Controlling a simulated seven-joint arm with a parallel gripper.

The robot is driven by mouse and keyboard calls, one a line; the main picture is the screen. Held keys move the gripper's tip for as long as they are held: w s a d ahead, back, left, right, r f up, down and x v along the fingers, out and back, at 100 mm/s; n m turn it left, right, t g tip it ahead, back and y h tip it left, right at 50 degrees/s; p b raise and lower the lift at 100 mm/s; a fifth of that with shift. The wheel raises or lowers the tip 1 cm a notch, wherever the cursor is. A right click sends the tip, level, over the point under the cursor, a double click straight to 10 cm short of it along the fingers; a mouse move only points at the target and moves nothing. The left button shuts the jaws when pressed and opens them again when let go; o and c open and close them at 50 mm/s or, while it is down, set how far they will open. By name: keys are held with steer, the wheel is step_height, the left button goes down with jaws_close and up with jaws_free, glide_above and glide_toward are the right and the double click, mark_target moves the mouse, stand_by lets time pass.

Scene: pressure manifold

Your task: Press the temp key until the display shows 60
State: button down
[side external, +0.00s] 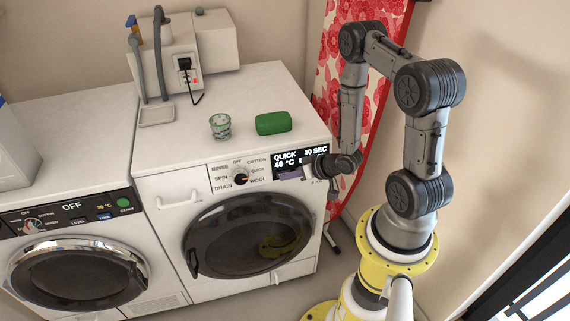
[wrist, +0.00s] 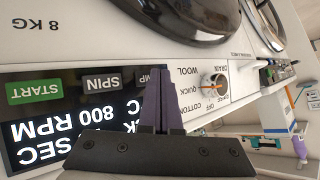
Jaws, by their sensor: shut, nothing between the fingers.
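The right washing machine (side external: 155,188) has a black display (side external: 284,158) that reads QUICK, 20 SEC and 40 °C in the side view. In the wrist view the display (wrist: 40,133) is upside down, with SEC and 800 RPM readable. Below its text sit a green START key (wrist: 34,91), a grey SPIN key (wrist: 101,82) and the temp key (wrist: 146,77), partly hidden by my fingers so only "MP" shows. My gripper (wrist: 160,70) is shut and empty, its tips over or beside the temp key. I cannot tell whether they touch it. My gripper (side external: 290,175) covers the display's lower part in the side view.
The program dial (side external: 240,175) is left of the display, above the round door (side external: 248,235). A green block (side external: 273,123) and a glass (side external: 220,126) stand on top. A second washing machine (side external: 60,130) is at the left. A red patterned board (side external: 345,60) stands behind my arm.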

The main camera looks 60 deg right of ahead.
steer(key=shift+w+d, duration=0.1)
stand_by(0.3)
steer(key=shift+s+a+r, duration=0.1)
steer(key=shift+s+a, duration=0.35)
stand_by(0.3)
steer(key=shift+s+a+r, duration=0.25)
steer(key=shift+s+a, duration=0.45)
steer(key=shift+s+a+r, duration=0.25)
steer(key=shift+s+a, duration=0.4)
steer(key=shift+s+a+r, duration=0.25)
steer(key=shift+s+a, duration=0.45)
